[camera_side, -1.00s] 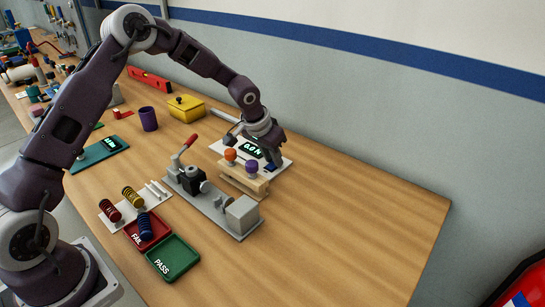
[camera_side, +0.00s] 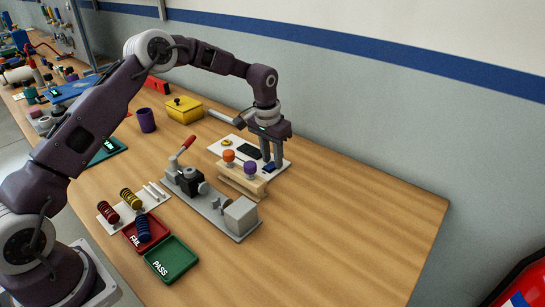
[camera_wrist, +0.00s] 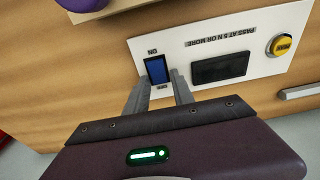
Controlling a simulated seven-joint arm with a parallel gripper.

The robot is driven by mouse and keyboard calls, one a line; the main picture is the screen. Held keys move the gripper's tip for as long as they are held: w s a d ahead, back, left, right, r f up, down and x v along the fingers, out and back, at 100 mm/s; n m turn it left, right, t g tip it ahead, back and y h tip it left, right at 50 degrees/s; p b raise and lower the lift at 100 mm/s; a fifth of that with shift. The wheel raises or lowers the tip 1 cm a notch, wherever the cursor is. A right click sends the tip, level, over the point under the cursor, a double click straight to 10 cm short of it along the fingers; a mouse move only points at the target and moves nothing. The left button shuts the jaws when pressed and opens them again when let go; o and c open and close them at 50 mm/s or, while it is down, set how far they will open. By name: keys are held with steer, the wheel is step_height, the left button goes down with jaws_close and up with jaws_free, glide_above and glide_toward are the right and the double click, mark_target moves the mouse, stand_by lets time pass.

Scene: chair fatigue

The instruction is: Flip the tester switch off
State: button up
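The tester is a white panel (camera_side: 222,150) on the table, marked "PASS AT 5 N OR MORE" in the wrist view (camera_wrist: 285,30). It carries a blue rocker switch (camera_wrist: 156,70), a display (camera_wrist: 220,67) that is dark, and a yellow button (camera_wrist: 280,45). The switch lies between an ON label and a partly hidden OFF label. My gripper (camera_wrist: 160,80) points down at the switch end, fingers apart with a narrow empty gap and tips beside the switch. In the side view, the switch (camera_side: 268,168) is partly hidden by the fingers. Contact cannot be told.
A wooden stand (camera_side: 240,182) with an orange and a purple knob is close in front of the panel. The lever press (camera_side: 215,207) with a red handle, a spring rack (camera_side: 118,222), and red and green trays (camera_side: 172,258) are nearer. The table's right side is clear.

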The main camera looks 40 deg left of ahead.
mark_target(270, 165)
steer(key=shift+o, duration=0.8)
steer(key=r, duration=0.4)
steer(key=s+r, duration=0.1)
steer(key=r, duration=0.2)
steer(key=shift+r, duration=0.15)
steer(key=s+d+r+t+y, duration=0.1)
steer(key=s+d+r+t, duration=0.15)
steer(key=s+r, duration=1.6)
steer(key=s+d+f, duration=0.1)
steer(key=s+f, duration=0.1)
steer(key=s, duration=0.8)
steer(key=s+f+t+h, duration=0.1)
steer(key=s+f, duration=0.1)
steer(key=s, duration=0.8)
steer(key=shift+s+d, duration=0.25)
steer(key=shift+d, duration=0.15)
steer(key=shift+f+t, duration=0.1)
steer(key=shift+t, duration=0.15)
